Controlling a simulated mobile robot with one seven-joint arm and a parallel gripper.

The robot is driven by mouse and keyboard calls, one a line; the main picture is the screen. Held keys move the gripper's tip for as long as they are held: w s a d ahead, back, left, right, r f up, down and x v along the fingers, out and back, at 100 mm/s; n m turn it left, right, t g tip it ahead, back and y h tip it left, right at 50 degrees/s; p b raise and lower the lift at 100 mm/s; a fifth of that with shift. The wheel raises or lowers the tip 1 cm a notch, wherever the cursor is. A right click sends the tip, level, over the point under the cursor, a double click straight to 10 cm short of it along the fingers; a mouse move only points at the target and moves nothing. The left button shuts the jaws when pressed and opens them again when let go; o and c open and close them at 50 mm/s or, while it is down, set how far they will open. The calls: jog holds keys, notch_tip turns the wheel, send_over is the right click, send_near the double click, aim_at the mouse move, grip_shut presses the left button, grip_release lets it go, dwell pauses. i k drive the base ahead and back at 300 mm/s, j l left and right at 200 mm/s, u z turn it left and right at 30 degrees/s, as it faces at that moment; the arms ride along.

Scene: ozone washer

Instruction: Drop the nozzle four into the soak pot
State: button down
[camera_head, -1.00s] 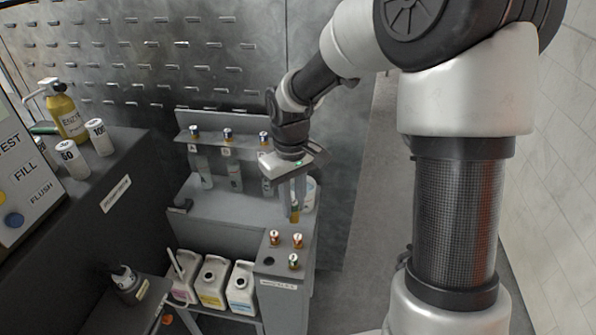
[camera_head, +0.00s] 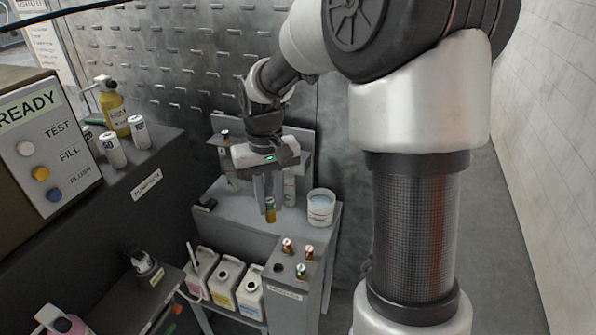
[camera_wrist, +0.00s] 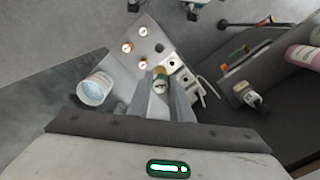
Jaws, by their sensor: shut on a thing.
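My gripper (camera_head: 268,200) points down and is shut on a small brass-yellow nozzle (camera_head: 270,212) with a greenish band. The nozzle hangs upright between the fingers, above the grey cart top; its pale marked cap shows in the wrist view (camera_wrist: 160,84). I cannot read its number surely. The soak pot appears to be the white open tub (camera_head: 320,212) with pale blue liquid, standing on the cart to the right of my gripper in the head view. In the wrist view the tub (camera_wrist: 94,92) is left of the held nozzle. The nozzle is apart from the tub.
A nozzle block (camera_head: 287,285) at the cart's front holds three nozzles and one empty hole (camera_head: 278,268). A bottle rack (camera_head: 295,135) stands behind my gripper. Several jugs (camera_head: 222,285) sit below left. A control panel (camera_head: 45,150) reading READY is at far left.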

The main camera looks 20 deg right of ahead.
aim_at(326, 217)
jog(key=l+u, duration=0.3)
jog(key=l, duration=0.15)
jog(key=l+u, duration=0.35)
jog(key=k+l+u, duration=0.1)
jog(key=l, duration=0.4)
jog(key=k+l+u, duration=0.1)
jog(key=l, duration=0.4)
jog(key=k+l, duration=0.1)
jog(key=l, duration=0.8)
jog(key=i+l, duration=0.1)
jog(key=i, duration=0.3)
